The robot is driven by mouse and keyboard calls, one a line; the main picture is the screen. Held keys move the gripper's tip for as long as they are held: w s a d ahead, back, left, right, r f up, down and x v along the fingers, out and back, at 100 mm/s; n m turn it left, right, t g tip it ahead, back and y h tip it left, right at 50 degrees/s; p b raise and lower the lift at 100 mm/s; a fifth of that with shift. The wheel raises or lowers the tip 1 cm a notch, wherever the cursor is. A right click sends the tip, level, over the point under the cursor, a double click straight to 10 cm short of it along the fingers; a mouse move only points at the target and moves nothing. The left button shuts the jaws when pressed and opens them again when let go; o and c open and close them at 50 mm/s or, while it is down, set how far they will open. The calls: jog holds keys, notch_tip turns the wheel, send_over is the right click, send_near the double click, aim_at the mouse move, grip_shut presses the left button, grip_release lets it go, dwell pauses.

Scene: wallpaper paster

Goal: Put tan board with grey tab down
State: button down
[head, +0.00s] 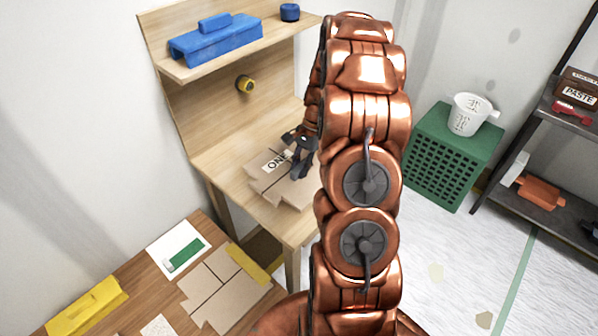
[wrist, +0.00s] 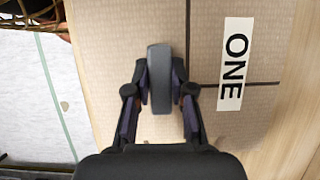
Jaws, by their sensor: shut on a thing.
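The tan board (head: 268,187) is a flat piece with dark lines and a white label reading ONE. It is over the wooden workbench top (head: 232,158), and it looks flat on or very close to it; I cannot tell which. In the wrist view the board (wrist: 220,60) fills the middle, with the ONE label (wrist: 235,65) at right. Its grey tab (wrist: 159,75) stands between my fingers. My gripper (head: 303,143) is shut on the grey tab, and in the wrist view its fingers (wrist: 160,95) sit on both sides of it. My arm hides the bench's right part.
A blue toolbox (head: 215,42) and a dark blue cup (head: 289,12) stand on the upper shelf. A yellow tape roll (head: 245,84) is on the back panel. A green crate (head: 450,160) bears a white bucket (head: 468,114).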

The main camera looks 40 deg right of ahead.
jog(key=shift+w, duration=0.25)
jog(key=shift+f+p, duration=0.75)
jog(key=shift+f, duration=1)
jog(key=shift+f, duration=0.15)
jog(key=c, duration=1)
grip_release()
jog(key=b+v, duration=0.3)
jog(key=v, duration=0.8)
jog(key=shift+s+d+r, duration=0.1)
jog(key=shift+r, duration=0.6)
